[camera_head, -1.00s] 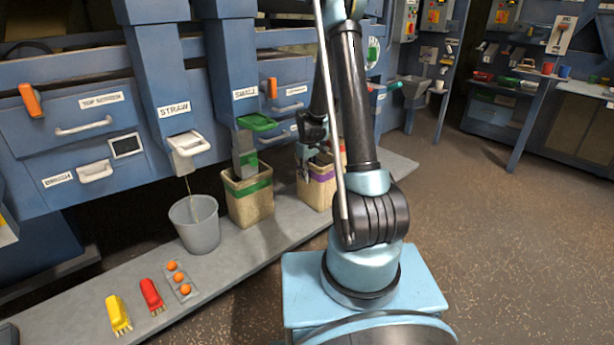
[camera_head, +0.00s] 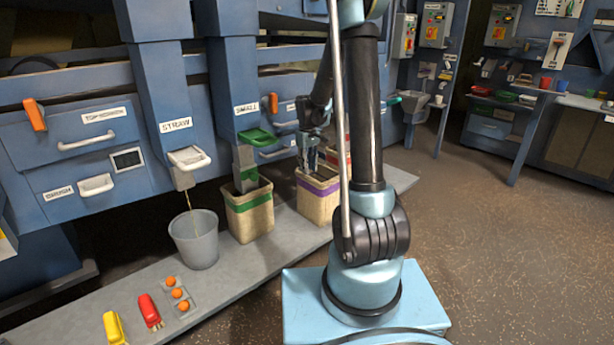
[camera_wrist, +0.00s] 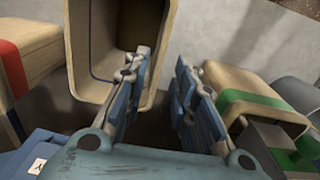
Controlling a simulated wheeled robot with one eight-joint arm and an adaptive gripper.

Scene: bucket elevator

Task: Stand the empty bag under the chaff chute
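The woven bag with the purple stripe (camera_head: 318,200) stands on the grey ledge, its top facing up. In the wrist view I look into an open-topped tan bag (camera_wrist: 105,25); the part of its inside that shows looks empty. My gripper (camera_head: 308,158) points down at the purple-striped bag's rim. In the wrist view my gripper (camera_wrist: 162,92) has its two blue fingers apart, with the bag's right wall near the left finger. I cannot tell whether they touch. No chute label reading chaff is legible; my arm hides part of the panel.
A green-striped bag (camera_head: 250,215) stands under the SMALL spout, left of the purple one. A grey bucket (camera_head: 195,242) stands under the STRAW spout. A red-striped bag (camera_wrist: 35,55) is beside the open bag. Brushes and orange balls lie at the ledge's front left. Floor at right is clear.

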